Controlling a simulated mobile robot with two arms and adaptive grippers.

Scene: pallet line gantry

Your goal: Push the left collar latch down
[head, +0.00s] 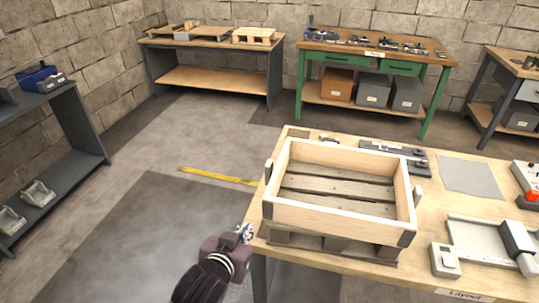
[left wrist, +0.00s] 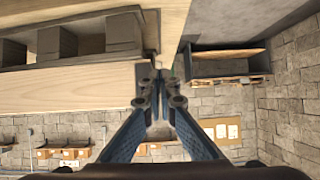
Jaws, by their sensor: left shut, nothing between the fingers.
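The wooden collar (head: 335,210) is a light rectangular frame with dark metal corners, sitting on a pallet (head: 320,243) on the table. A similar piece, the right latch (head: 417,196), stands at the right side. My left gripper (head: 245,232) is shut and empty, low and left of the collar's near-left corner, by the table's left edge. Its closed fingertips (left wrist: 158,92) show in the left wrist view beside pale wood. The left latch cannot be made out there. My right gripper is out of view.
The layout table (head: 440,200) also holds a grey clamp-like device (head: 490,245), a grey sheet (head: 468,175) and a red-buttoned box (head: 528,198). Open floor (head: 130,225) with a yellow strip (head: 215,176) lies left. Benches stand along the walls.

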